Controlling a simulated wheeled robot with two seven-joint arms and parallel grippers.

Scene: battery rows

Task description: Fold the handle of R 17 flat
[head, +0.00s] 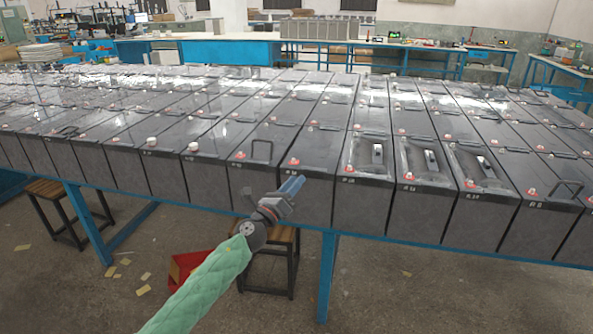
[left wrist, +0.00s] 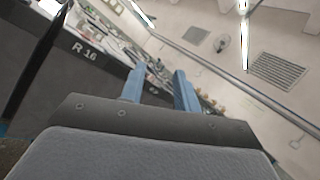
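The battery with the raised handle (head: 262,150), left of centre in the front row, appears to be R 17 (head: 248,185); its label is too small to read surely. The handle is a thin dark loop standing up from the lid. My left gripper (head: 294,184) is in front of the neighbouring battery (head: 305,190), to the right of and below the handle, apart from it. That neighbour's label reads R 16 in the left wrist view (left wrist: 84,52). The gripper's blue fingers (left wrist: 158,78) are spread with nothing between them. My right gripper is not in view.
Dark batteries stand in tight rows on a blue-framed table (head: 327,275). Other raised handles show at the right (head: 568,188) and left (head: 66,131). Stools (head: 268,262) and a red box (head: 188,268) are below.

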